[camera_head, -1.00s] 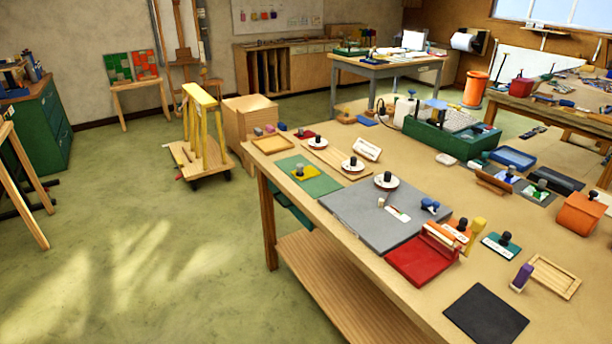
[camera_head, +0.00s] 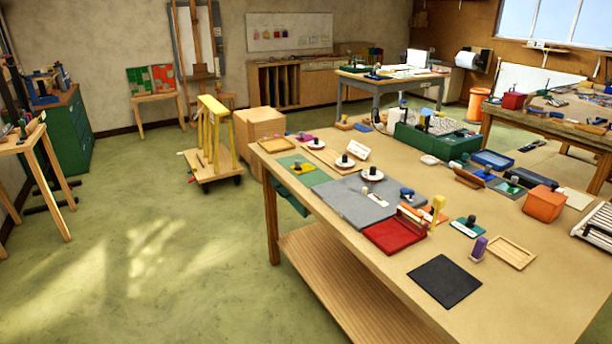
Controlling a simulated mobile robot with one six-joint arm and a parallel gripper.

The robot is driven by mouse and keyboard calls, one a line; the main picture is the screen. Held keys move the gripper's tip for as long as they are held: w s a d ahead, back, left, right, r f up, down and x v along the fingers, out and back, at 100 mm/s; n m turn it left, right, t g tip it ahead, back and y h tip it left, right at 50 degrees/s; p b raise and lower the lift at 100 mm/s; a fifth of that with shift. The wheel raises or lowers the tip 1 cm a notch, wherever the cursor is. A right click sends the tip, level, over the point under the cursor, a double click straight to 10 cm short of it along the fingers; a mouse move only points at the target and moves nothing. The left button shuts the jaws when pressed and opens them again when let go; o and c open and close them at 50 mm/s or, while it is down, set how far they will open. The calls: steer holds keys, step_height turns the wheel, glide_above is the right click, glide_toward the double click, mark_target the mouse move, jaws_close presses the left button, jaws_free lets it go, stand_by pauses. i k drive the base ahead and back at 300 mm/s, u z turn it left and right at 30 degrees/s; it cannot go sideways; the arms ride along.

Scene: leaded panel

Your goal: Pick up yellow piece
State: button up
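A small yellow piece (camera_head: 303,167) with a dark knob lies on the green mat (camera_head: 318,179) near the left end of the big worktable. Another yellow block (camera_head: 437,208) stands upright beside the red tray (camera_head: 390,240). I cannot tell which of the two the task names. My gripper is not in view.
The worktable (camera_head: 545,285) also bears a grey board (camera_head: 345,198), a black mat (camera_head: 445,280), a green crate (camera_head: 410,138) and an orange box (camera_head: 543,204). A cart with yellow uprights (camera_head: 213,175) stands left of it. The green floor (camera_head: 130,285) is clear at front left.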

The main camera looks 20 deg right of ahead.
mark_target(300, 168)
steer(key=k, duration=0.55)
steer(key=u, duration=0.5)
steer(key=i, duration=0.8)
steer(key=u, duration=0.75)
steer(key=i, duration=1.7)
steer(key=z, duration=0.8)
steer(key=i, duration=0.9)
steer(key=z, duration=0.55)
